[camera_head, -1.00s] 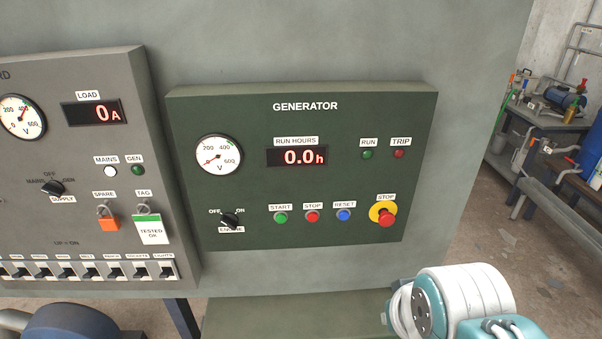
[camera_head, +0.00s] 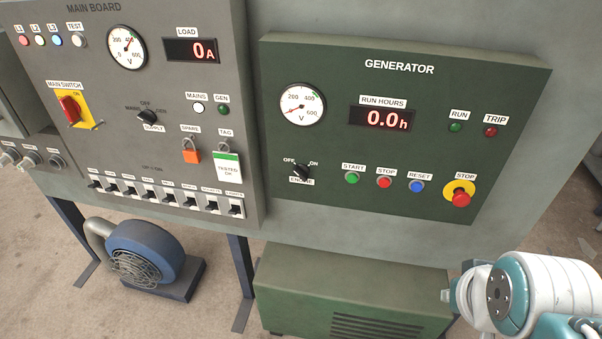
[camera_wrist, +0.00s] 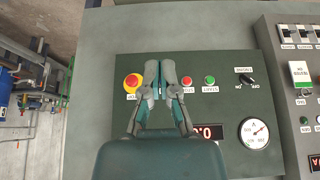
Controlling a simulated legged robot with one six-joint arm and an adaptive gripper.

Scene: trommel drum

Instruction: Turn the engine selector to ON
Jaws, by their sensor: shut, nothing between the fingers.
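The engine selector (camera_head: 301,171) is a small black knob at the lower left of the green generator panel (camera_head: 500,90), between the OFF and ON labels. Its pointer seems turned towards OFF, but it is small. In the wrist view the panel is upside down and the selector (camera_wrist: 246,80) is right of my gripper. My gripper (camera_wrist: 160,66) is shut and empty, in front of the button row between the yellow-ringed stop button and the small red button. It hides most of the blue reset button. The head view shows only part of my arm at lower right.
Start (camera_head: 352,178), stop (camera_head: 384,182) and reset (camera_head: 416,186) buttons sit right of the selector, then a red emergency stop (camera_head: 461,199). The grey main board (camera_head: 75,140) adjoins on the left. A green box (camera_head: 350,290) and a blue blower (camera_head: 145,255) stand below.

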